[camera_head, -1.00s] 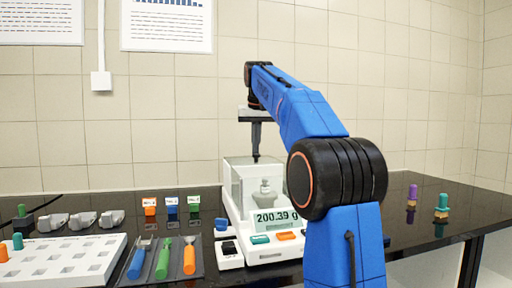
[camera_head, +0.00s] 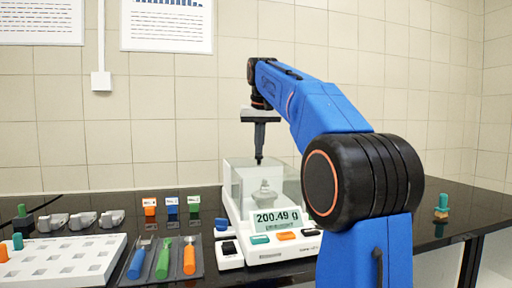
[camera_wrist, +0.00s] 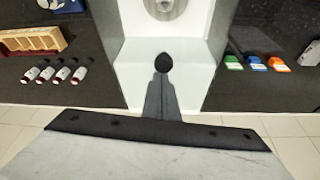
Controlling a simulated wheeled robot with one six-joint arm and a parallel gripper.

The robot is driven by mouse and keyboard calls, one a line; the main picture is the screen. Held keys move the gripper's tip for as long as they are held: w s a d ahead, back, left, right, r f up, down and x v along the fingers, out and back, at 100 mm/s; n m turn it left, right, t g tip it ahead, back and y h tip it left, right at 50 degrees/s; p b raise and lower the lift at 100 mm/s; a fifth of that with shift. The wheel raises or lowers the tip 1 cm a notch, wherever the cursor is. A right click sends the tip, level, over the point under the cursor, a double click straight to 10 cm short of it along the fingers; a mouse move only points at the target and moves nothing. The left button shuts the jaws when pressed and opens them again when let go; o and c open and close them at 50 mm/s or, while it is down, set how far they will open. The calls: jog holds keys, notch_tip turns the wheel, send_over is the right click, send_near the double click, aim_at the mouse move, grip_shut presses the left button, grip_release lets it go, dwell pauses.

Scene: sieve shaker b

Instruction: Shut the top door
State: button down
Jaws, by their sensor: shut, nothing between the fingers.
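The white balance (camera_head: 262,252) stands on the black bench with a clear-walled box on top, and its display reads 200.49 g. A metal weight (camera_head: 265,190) sits inside the box and shows from above in the wrist view (camera_wrist: 165,6). I cannot make out the top door's edges for sure. A pale flat panel (camera_wrist: 135,75) lies under my fingers in the wrist view, just behind the weight's chamber. My gripper (camera_head: 259,160) is shut and empty, pointing down at the rear of the box top. Its dark tip (camera_wrist: 163,63) overlaps the panel; contact is unclear.
Orange, blue and green tagged blocks (camera_head: 172,206) stand left of the balance. Tools with coloured handles (camera_head: 162,258) and a white holed rack (camera_head: 60,262) lie further left. A teal-topped piece (camera_head: 441,206) stands at the right. The tiled wall is behind.

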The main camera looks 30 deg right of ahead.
jog(key=s+a, duration=0.3)
jog(key=s, duration=1)
jog(key=shift+a, duration=0.35)
jog(key=shift+f, duration=0.1)
notch_tip(320, 180, up, 10)
jog(key=shift+w, duration=0.4)
jog(key=shift+d, duration=0.1)
